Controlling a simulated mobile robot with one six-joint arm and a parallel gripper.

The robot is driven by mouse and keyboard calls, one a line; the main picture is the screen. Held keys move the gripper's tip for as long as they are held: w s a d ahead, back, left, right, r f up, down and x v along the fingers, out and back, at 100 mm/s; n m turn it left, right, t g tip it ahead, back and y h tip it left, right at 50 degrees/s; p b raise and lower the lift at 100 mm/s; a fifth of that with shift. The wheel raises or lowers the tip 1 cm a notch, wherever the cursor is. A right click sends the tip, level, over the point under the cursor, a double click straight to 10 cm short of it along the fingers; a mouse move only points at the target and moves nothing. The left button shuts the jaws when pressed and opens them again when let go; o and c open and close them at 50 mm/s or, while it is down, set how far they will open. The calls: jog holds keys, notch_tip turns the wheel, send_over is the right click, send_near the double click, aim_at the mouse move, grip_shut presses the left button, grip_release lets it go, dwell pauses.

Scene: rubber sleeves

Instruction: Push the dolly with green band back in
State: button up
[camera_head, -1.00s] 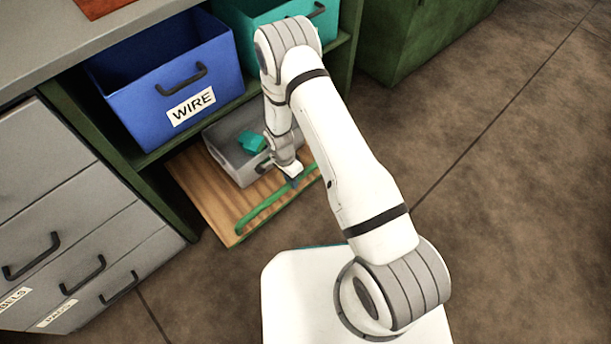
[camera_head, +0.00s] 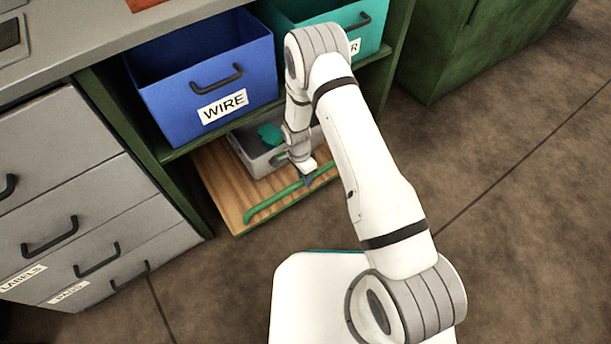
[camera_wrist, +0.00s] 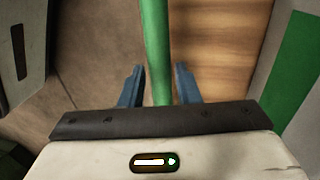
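The dolly is a low wooden board (camera_head: 222,190) under the shelf, sticking out at the front. A green bar (camera_head: 270,205) runs along its front edge. A grey bin (camera_head: 262,164) with a teal item (camera_head: 269,135) inside stands on it. My gripper (camera_head: 308,178) is at the right part of the bar. In the wrist view my gripper (camera_wrist: 159,88) is open, with its blue fingers on either side of the green bar (camera_wrist: 156,45); I cannot tell whether they touch it. A green stripe on a grey surface (camera_wrist: 295,75) shows at the right there.
A blue WIRE bin (camera_head: 206,85) and a teal bin (camera_head: 350,35) sit on the shelf above. Grey drawers (camera_head: 60,200) stand left and a green cabinet (camera_head: 450,45) stands right. The floor (camera_head: 520,200) to the right is clear.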

jog(key=shift+o, duration=1.3)
